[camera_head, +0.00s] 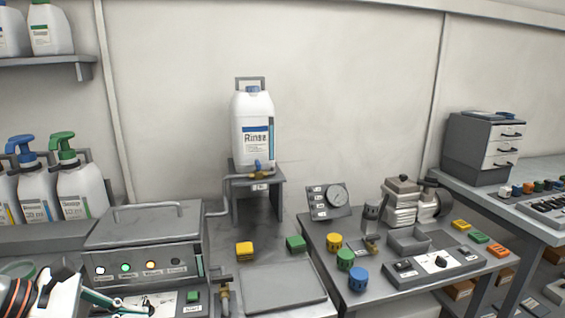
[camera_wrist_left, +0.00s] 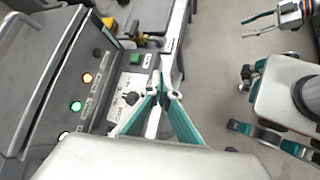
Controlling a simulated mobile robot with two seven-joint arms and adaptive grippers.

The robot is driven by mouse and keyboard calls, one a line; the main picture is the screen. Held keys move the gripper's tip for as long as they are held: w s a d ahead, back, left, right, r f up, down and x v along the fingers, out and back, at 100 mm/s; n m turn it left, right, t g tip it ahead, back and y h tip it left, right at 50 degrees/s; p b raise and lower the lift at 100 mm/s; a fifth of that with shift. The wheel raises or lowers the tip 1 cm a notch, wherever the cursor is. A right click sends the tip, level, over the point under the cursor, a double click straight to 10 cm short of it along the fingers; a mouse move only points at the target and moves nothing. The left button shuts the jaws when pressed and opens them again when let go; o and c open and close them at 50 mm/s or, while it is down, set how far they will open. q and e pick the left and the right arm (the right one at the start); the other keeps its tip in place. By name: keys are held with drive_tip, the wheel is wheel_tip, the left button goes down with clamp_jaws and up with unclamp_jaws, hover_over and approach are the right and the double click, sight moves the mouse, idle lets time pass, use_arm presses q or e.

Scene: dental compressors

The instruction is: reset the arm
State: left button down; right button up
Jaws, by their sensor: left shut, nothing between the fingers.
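My left gripper (camera_head: 148,307) is at the bottom left of the head view, in front of the control panel of a grey box unit (camera_head: 145,232). In the left wrist view, the left gripper's (camera_wrist_left: 161,93) teal fingers meet at their tips, shut and empty, beside the panel's black knob (camera_wrist_left: 130,98). My right gripper (camera_wrist_left: 250,26) shows at the top right of the left wrist view, its thin fingers apart with nothing between them. It is outside the head view.
A white Rinse bottle (camera_head: 252,125) stands on a small grey stand (camera_head: 277,190). A yellow block (camera_head: 244,248) and green block (camera_head: 296,243) lie on the bench. Colored knobs and a gauge (camera_head: 337,195) are on the right bench. Open floor (camera_wrist_left: 225,70) shows beside the bench.

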use_arm(q)
drive_tip(key=w+d+n+t+h+p, duration=0.1)
drive_tip(key=d+n+t+h+p, duration=0.4)
drive_tip(key=d+n, duration=1.25)
drive_tip(key=s+a+f+n+t+y, duration=0.2)
drive_tip(key=a+f+n+y, duration=0.2)
drive_tip(key=f+n, duration=0.6)
drive_tip(key=s+a+f+n+t+y, duration=0.1)
drive_tip(key=a+f+n+t+y, duration=0.15)
drive_tip(key=a+f+n, duration=0.65)
drive_tip(key=s+d+f+n+g+y, duration=0.3)
drive_tip(key=s+f+n+g, duration=0.2)
drive_tip(key=s+f+n, duration=0.6)
drive_tip(key=shift+s+d+f+y, duration=0.15)
drive_tip(key=shift+s+f+y, duration=0.2)
drive_tip(key=shift+s+f, duration=0.35)
use_arm(e)
drive_tip(key=shift+s+a+r+g, duration=0.3)
drive_tip(key=shift+s+a+r, duration=0.2)
drive_tip(key=shift+s+r, duration=0.25)
use_arm(q)
drive_tip(key=shift+r+n, duration=0.1)
drive_tip(key=shift+n, duration=0.15)
use_arm(e)
drive_tip(key=shift+w+r, duration=0.2)
drive_tip(key=shift+r, duration=0.1)
